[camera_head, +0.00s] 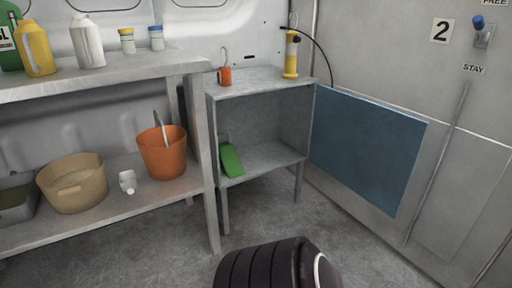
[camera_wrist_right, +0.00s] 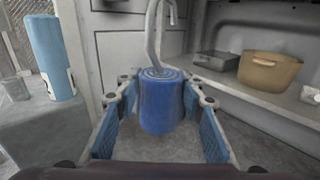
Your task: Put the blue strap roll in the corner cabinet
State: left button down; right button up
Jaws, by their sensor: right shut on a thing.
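The blue strap roll (camera_wrist_right: 161,103) with a grey metal hook on top is upright between the fingers of my right gripper (camera_wrist_right: 160,88) in the right wrist view. The gripper is shut on it. The roll is not visible in the head view. The corner cabinet (camera_head: 262,84) is a grey box on legs at the middle of the head view. Its front is open, and a blue door panel (camera_head: 365,150) stands swung out to the right. A green item (camera_head: 231,160) leans inside at the left. My left gripper is not in view.
On the cabinet's top stand a small orange roll with a hook (camera_head: 225,76) and a yellow cylinder (camera_head: 291,55). A shelf unit (camera_head: 110,80) on the left holds bottles, an orange bucket (camera_head: 163,153) and a tan basket (camera_head: 74,184). The cabinet's right interior is clear.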

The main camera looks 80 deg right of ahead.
aim_at(274, 156)
jog(key=l+z, duration=0.2)
jog(key=z, duration=0.2)
jog(key=l+z, duration=0.25)
jog(key=z, duration=0.2)
jog(key=l+z, duration=0.2)
jog(key=z, duration=0.2)
jog(key=i+l+z, duration=0.1)
jog(key=l, duration=0.3)
jog(key=i+l+z, duration=0.1)
jog(key=l, duration=0.3)
jog(key=i+l, duration=0.3)
jog(key=i+l+z, duration=0.15)
jog(key=l, duration=0.25)
jog(key=i+l+z, duration=0.1)
jog(key=i+l, duration=0.15)
jog(key=l, duration=0.1)
